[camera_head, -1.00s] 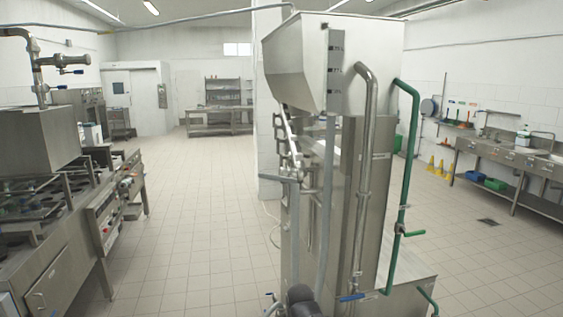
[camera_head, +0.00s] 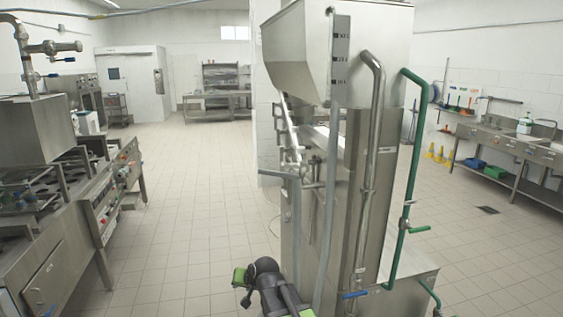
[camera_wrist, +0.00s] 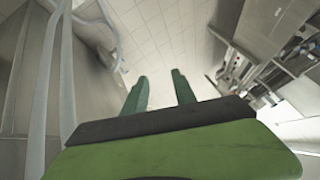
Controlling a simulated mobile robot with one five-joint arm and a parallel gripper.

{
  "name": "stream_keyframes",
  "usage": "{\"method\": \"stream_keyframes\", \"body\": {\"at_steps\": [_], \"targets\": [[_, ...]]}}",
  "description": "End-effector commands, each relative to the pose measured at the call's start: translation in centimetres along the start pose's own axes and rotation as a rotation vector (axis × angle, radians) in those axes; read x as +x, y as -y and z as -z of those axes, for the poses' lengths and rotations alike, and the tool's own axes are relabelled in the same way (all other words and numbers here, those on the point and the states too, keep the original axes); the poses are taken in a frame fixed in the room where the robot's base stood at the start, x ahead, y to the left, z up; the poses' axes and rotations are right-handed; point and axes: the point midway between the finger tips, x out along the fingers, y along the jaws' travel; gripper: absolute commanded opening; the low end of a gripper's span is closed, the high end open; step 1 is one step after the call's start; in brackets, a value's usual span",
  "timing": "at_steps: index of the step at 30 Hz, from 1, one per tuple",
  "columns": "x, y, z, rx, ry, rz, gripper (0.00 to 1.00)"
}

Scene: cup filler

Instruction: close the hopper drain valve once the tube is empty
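The steel hopper (camera_head: 295,55) sits high on the steel machine. A grey tube (camera_head: 331,175) runs down from a dark scale plate (camera_head: 341,52) at its side; I cannot tell whether liquid is in it. A blue valve handle (camera_head: 355,295) sits low on the steel pipe, and a green handle (camera_head: 416,229) on the green pipe. Which one is the drain valve is not clear. My gripper (camera_head: 241,278) is low, left of the machine's base. In the wrist view my gripper (camera_wrist: 159,77) has two green fingers apart, with only floor visible between them.
A stove-like counter (camera_head: 65,215) stands along the left. A sink bench (camera_head: 515,150) lines the right wall. Tiled floor (camera_head: 185,210) is open between the left counter and the machine. Pipes (camera_wrist: 65,90) pass close on the left in the wrist view.

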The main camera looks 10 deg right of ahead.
Motion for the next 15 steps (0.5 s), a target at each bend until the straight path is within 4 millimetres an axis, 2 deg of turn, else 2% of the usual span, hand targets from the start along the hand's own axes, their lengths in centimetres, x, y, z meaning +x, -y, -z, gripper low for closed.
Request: {"method": "stream_keyframes", "body": {"at_steps": [1,3,5,7,10,12,15], "targets": [[0.2,3.7,4.0,0.066,-0.113,0.082,0.33],[-0.3,8.3,9.1,0.186,-0.284,0.214,0.33],[-1.5,11.8,13.2,0.299,-0.423,0.332,0.33],[-3.7,15.2,17.6,0.438,-0.576,0.474,0.33],[-7.8,18.7,22.9,0.636,-0.784,0.683,0.33],[-11.1,20.0,25.8,0.787,-0.924,0.828,0.33],[-15.8,20.4,28.3,1.004,-1.120,1.036,0.33]]}}
